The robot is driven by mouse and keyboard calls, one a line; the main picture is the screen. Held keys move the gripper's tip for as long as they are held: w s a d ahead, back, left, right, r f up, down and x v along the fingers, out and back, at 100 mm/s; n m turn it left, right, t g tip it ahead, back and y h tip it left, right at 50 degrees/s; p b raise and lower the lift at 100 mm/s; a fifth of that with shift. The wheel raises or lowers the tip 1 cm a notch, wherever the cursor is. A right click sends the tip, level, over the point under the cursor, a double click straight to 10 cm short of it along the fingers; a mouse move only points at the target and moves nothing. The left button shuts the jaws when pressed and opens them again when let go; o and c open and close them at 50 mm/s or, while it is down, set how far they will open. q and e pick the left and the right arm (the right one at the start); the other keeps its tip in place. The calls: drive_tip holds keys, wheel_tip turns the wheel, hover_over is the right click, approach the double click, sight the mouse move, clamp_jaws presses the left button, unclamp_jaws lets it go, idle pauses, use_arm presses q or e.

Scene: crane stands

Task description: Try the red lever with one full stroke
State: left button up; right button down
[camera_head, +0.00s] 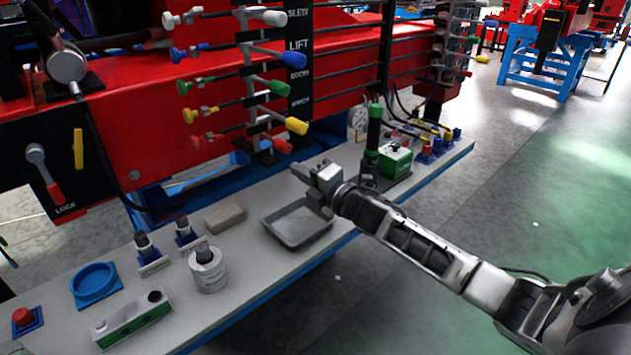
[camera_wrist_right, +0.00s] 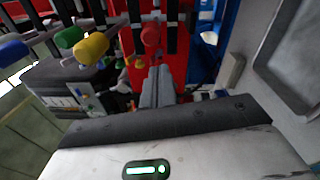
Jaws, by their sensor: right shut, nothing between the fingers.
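The red lever (camera_head: 283,146) is the lowest of a column of coloured levers on the red crane panel, below the yellow one. My right gripper (camera_head: 298,171) is shut and empty, just below and slightly right of the red lever in the head view, above the bench. My left gripper is not in view.
The yellow lever (camera_head: 296,125), green lever (camera_head: 278,88) and blue lever (camera_head: 292,58) sit close above. A grey tray (camera_head: 298,226) lies on the bench under my gripper. A green-handled device (camera_head: 374,140) stands to the right. A red LOCK handle (camera_head: 54,190) is far left.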

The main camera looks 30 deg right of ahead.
drive_tip(key=shift+v, duration=2.15)
drive_tip(key=s+a+f+m+g+h, duration=0.1)
drive_tip(key=s+a+f+m+g, duration=0.4)
drive_tip(key=s+a+f+m, duration=0.9)
drive_tip(key=s+a+f, duration=0.1)
drive_tip(key=s+f, duration=0.2)
drive_tip(key=f, duration=0.1)
drive_tip(key=shift+s, duration=0.3)
drive_tip(key=c, duration=1.9)
unclamp_jaws()
drive_tip(key=s+a+f+m+g, duration=0.2)
drive_tip(key=s+a+m, duration=0.2)
drive_tip(key=s, duration=0.3)
drive_tip(key=shift+s+a+m+g, duration=0.2)
drive_tip(key=shift+a+m+g, duration=0.15)
drive_tip(key=shift+m, duration=0.45)
drive_tip(key=o, duration=0.5)
drive_tip(key=shift+s+a+f, duration=0.2)
drive_tip(key=shift+s+a, duration=0.05)
drive_tip(key=shift+s, duration=0.05)
drive_tip(key=shift+d, duration=0.1)
